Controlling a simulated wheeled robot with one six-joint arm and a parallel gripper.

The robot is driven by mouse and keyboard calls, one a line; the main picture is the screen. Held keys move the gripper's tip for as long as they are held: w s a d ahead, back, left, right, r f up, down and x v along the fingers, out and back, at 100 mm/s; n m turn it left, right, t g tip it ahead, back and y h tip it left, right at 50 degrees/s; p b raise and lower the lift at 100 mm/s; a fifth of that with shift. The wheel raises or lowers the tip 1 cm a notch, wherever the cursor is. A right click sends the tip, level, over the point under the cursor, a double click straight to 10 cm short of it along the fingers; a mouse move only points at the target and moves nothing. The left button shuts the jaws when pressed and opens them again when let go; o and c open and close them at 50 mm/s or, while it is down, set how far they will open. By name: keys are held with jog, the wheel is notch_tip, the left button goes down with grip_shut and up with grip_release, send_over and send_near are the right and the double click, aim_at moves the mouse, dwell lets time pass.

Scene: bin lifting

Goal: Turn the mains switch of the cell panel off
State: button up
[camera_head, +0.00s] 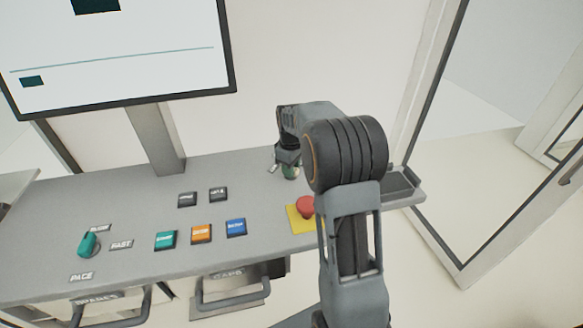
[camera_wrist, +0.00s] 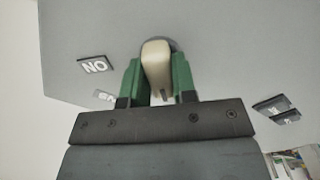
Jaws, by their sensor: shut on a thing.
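In the wrist view a cream-coloured, elongated switch knob (camera_wrist: 157,60) stands on the grey panel. My gripper (camera_wrist: 158,78) has its green fingers shut on the knob, one on each side. The knob's long side runs nearly up and down in that picture, with a dark mark near its lower end. A label (camera_wrist: 95,65) left of it appears as "NO", which may be ON seen upside down. A second label (camera_wrist: 103,95) is partly hidden by the left finger. In the head view my gripper (camera_head: 287,165) is down at the desk's back right, and the knob is hidden.
The grey desk (camera_head: 130,195) carries a red mushroom button (camera_head: 306,206) on yellow near my arm. Teal (camera_head: 165,240), orange (camera_head: 201,233) and blue (camera_head: 236,227) buttons lie to its left, with a teal selector (camera_head: 88,243) farther left. A monitor (camera_head: 120,60) stands behind.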

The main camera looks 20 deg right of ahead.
jog(key=o, duration=0.9)
jog(key=shift+r, duration=0.1)
notch_tip(320, 180, up, 14)
jog(key=shift+f, duration=0.15)
dwell(0.6)
